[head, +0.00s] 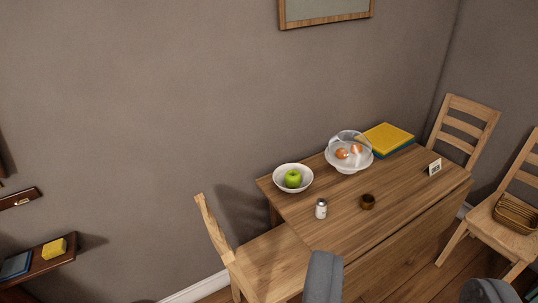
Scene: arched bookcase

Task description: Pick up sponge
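A small yellow block (54,248), which looks like the sponge, lies on a dark wooden shelf (40,265) at the lower left of the head view. My gripper (405,268) shows as two grey fingers at the bottom edge, set wide apart with nothing between them. It appears to the right of the yellow block and well apart from it. The lower parts of the fingers are cut off by the frame.
A wooden table (330,228) holds a bowl with a green apple (293,179), a covered bowl (349,158), a shaker (321,209), a brown cup (367,202) and yellow and blue books (387,139). Wooden chairs (275,262) flank it. A blue item (15,265) lies beside the yellow block.

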